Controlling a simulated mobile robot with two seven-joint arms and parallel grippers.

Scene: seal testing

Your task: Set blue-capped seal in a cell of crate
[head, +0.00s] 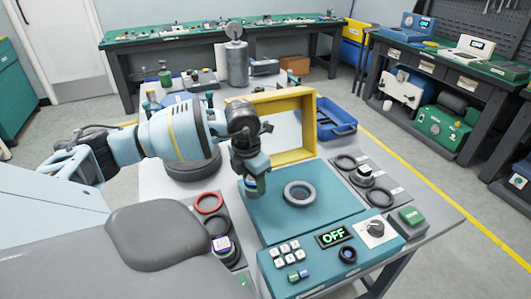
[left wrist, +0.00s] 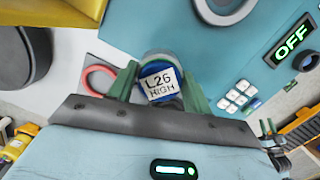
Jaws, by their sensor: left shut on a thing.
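My left gripper (head: 253,180) points down over the left part of the teal test machine. It is shut on a blue-capped seal (left wrist: 150,70), whose label reads "L26 HIGH" in the left wrist view. In the head view the seal (head: 255,188) shows only as a small piece below the fingers, above the machine's top. A blue crate (head: 345,130) stands behind the yellow frame, to the right; its cells are too small to make out. My right gripper is not in view.
The teal test machine (head: 262,222) has a grey ring (head: 299,193) on top and a display (head: 335,236) reading OFF. A yellow frame (head: 309,128) stands upright at its back. A red ring (head: 208,203) and a purple-topped piece (head: 222,246) lie left; black rings (head: 379,197) lie right.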

